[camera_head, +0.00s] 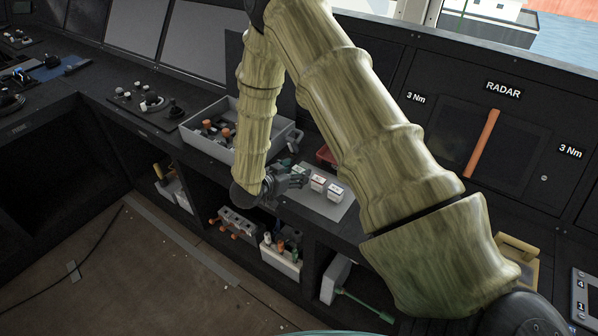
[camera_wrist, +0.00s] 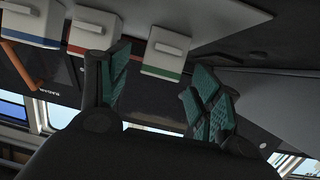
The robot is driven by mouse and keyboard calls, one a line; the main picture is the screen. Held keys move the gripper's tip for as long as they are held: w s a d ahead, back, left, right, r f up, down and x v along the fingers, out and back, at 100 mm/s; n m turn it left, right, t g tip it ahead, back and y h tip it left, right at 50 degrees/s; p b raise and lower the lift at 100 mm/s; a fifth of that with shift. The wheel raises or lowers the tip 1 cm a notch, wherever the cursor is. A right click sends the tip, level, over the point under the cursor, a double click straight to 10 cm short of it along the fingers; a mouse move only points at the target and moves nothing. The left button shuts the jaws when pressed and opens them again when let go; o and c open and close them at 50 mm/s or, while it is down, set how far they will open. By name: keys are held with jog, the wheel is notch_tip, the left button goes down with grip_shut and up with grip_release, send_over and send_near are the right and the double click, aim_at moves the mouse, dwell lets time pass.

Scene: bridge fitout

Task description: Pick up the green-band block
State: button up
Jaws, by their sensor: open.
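The green-band block (camera_wrist: 166,52) is white with a small raised top piece and a green stripe. In the head view my gripper (camera_head: 290,178) is low over the grey mat (camera_head: 314,204), at the left end of the row of blocks. There the fingers largely hide the green-band block.
A red-band block (camera_head: 318,183) and a blue-band block (camera_head: 335,191) stand beside it on the mat. A grey bin (camera_head: 219,155) with orange-topped items is left, behind my forearm. A red tray (camera_head: 326,155) lies behind the blocks. Shelves below the counter hold containers.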

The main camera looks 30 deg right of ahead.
aim_at(299, 169)
jog(key=shift+p+x, duration=0.35)
jog(key=shift+x, duration=1.15)
jog(key=c, duration=1)
jog(key=shift+c, duration=0.2)
jog(key=shift+r+b, duration=0.55)
jog(key=shift+r, duration=0.3)
jog(key=shift+r+b, duration=0.45)
jog(key=shift+r, duration=0.45)
jog(key=s+a+b, duration=0.2)
jog(key=s+a, duration=0.2)
jog(key=s, duration=0.2)
jog(key=s+a+r+b, duration=0.1)
jog(key=s+a+b, duration=0.1)
jog(key=s+a, duration=0.3)
jog(key=shift+s+r, duration=0.25)
jog(key=shift+s, duration=0.95)
